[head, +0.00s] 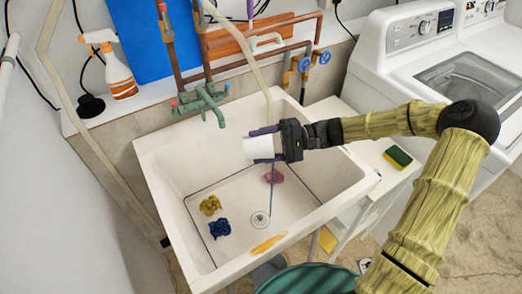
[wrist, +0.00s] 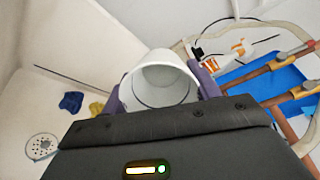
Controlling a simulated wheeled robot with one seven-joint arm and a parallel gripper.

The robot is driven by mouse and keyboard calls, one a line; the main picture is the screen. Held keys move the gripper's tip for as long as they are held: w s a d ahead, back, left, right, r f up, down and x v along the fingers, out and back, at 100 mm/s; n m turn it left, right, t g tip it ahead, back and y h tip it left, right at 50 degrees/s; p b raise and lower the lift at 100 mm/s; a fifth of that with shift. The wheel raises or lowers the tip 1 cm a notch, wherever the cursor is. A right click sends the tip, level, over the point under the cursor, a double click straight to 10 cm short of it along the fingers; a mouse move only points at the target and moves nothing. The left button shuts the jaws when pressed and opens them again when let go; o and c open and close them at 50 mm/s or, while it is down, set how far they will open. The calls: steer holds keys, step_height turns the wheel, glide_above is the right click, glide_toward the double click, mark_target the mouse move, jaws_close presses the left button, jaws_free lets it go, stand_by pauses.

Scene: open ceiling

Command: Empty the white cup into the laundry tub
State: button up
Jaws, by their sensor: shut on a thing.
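The white cup (head: 254,149) is tipped onto its side, above the inside of the white laundry tub (head: 162,172). My gripper (head: 265,146) comes in from the right, with its purple fingers shut on the cup's two sides. In the wrist view, the cup (wrist: 160,72) sits between the fingers, and its round mouth shows a pale interior with nothing plainly visible inside. A yellow crumpled piece (head: 210,205), a blue one (head: 220,228) and a pink one (head: 274,177) lie on the tub floor near the drain (head: 260,220). A thin blue line (head: 271,195) runs below the gripper.
A green faucet (head: 203,103) and hose stand at the tub's back edge. An orange-yellow piece (head: 268,244) lies on the front rim. A sponge (head: 398,157) sits on the right shelf. A spray bottle (head: 116,72) stands at the back left, washers (head: 420,60) at the right.

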steer(key=y, duration=0.1)
steer(key=y+b, duration=0.1)
steer(key=d+y, duration=0.1)
steer(key=shift+w+d+f+g+b, duration=0.1)
steer(key=shift+f+g+b, duration=0.15)
steer(key=shift+g+b, duration=0.15)
steer(key=shift+d+r+n+g+y, duration=0.25)
steer(key=shift+r+y, duration=0.2)
steer(key=shift+y, duration=0.3)
steer(key=shift+d+r+n+g+y, duration=0.2)
steer(key=shift+r+y, duration=0.25)
steer(key=shift+y, duration=0.3)
stand_by(0.4)
